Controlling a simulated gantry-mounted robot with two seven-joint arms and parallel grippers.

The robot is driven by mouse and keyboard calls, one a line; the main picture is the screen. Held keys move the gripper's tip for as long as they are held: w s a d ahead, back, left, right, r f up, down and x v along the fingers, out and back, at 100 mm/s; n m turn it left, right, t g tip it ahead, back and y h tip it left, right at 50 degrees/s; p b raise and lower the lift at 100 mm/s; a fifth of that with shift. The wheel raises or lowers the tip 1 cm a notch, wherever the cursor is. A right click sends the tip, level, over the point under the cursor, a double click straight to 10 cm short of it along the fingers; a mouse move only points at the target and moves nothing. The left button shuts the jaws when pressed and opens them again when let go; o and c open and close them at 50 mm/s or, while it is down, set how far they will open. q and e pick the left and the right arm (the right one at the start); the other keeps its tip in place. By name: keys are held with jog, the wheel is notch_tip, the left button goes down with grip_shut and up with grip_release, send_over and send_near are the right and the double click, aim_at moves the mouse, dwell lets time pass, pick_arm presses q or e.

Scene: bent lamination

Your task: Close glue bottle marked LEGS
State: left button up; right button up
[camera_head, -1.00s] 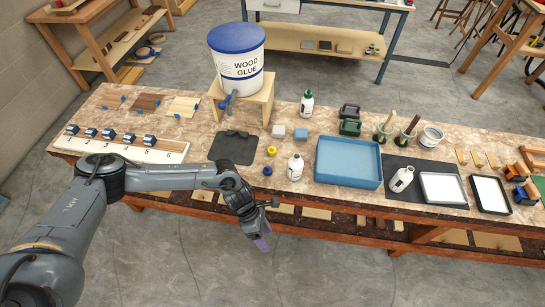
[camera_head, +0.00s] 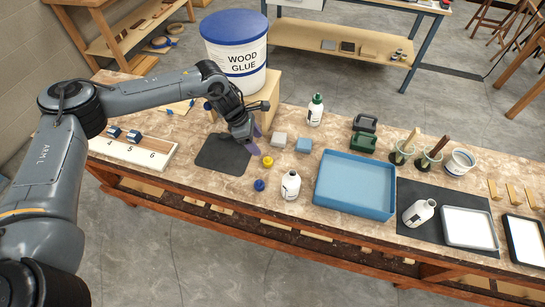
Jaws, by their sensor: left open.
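Three white glue bottles show, with labels too small to read, so I cannot tell which says LEGS. One bottle (camera_head: 290,186) stands near the table's front edge without a coloured cap. A second bottle (camera_head: 419,212) is tilted or lying on the dark mat at right, also without a coloured cap. The third bottle (camera_head: 315,109) stands at the back with a green cap on. A yellow cap (camera_head: 267,161) and a blue cap (camera_head: 259,186) lie left of the front bottle. My left gripper (camera_head: 253,143) is open, pointing down just behind the yellow cap. My right gripper is out of view.
A wood glue bucket (camera_head: 238,55) stands on a wooden stand behind my left arm. A blue tray (camera_head: 355,183) is right of the front bottle. A dark pad (camera_head: 222,154) lies left.

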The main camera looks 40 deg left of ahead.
aim_at(267, 158)
pick_arm(q)
jog(key=shift+s+f, duration=0.1)
jog(key=shift+s, duration=0.1)
jog(key=shift+b+x, duration=0.3)
jog(key=shift+x, duration=2.5)
jog(key=shift+w, duration=0.1)
jog(key=shift+b+x, duration=0.35)
jog(key=shift+x, duration=2.2)
jog(key=shift+a, duration=0.1)
jog(key=shift+c, duration=0.2)
jog(key=c, duration=1.1)
